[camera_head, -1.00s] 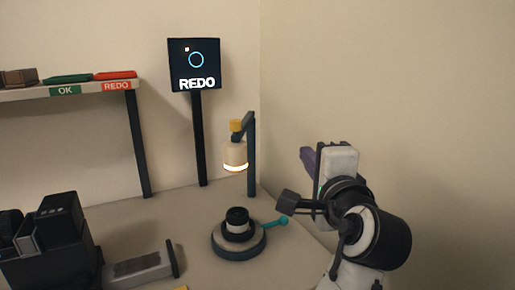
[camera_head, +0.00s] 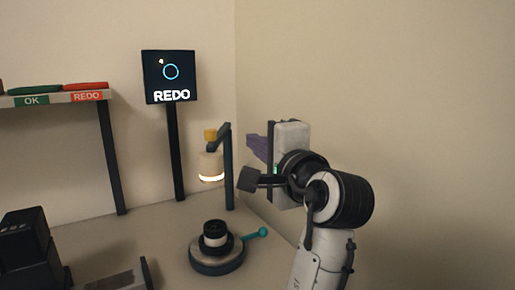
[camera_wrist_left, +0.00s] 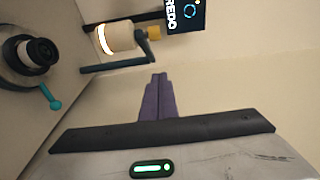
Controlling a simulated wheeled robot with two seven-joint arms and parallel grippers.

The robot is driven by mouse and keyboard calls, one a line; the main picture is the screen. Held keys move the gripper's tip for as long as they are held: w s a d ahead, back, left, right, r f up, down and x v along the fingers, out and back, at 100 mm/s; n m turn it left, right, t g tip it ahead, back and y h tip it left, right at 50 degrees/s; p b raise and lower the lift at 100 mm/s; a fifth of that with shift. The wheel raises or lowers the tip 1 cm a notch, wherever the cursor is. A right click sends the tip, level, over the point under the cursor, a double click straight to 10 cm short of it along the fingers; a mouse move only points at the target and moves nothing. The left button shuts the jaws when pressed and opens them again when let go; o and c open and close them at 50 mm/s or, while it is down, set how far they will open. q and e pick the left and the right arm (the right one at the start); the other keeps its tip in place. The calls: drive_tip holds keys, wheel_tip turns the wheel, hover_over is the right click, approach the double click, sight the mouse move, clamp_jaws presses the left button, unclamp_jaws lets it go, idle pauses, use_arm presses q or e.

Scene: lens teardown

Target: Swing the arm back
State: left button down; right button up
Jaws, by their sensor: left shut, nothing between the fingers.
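A post with a dark swing arm (camera_head: 227,165) stands at the table's back edge. It carries a cream lamp head (camera_head: 211,165) with a lit ring and a yellow top, above a dark lens (camera_head: 215,230) on a round base (camera_head: 218,260) with a teal lever (camera_head: 256,234). My left gripper (camera_head: 250,144) is right of the post, its purple fingers pointing toward it. In the left wrist view the fingers (camera_wrist_left: 158,82) are together and empty. The lamp head (camera_wrist_left: 118,37), swing arm (camera_wrist_left: 113,68) and lens (camera_wrist_left: 38,51) appear beyond them. My right gripper is not in view.
A dark screen (camera_head: 170,77) on a pole reads REDO with a blue circle. A shelf (camera_head: 65,99) at left has OK and REDO labels with green and red items. Dark boxes (camera_head: 30,245) stand at lower left. The wall right of my gripper is bare.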

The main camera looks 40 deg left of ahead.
sight(220, 142)
use_arm(q)
drive_tip(key=a+b, duration=0.2)
drive_tip(key=a, duration=0.5)
drive_tip(key=shift+s+a, duration=0.2)
drive_tip(key=shift+a, duration=0.15)
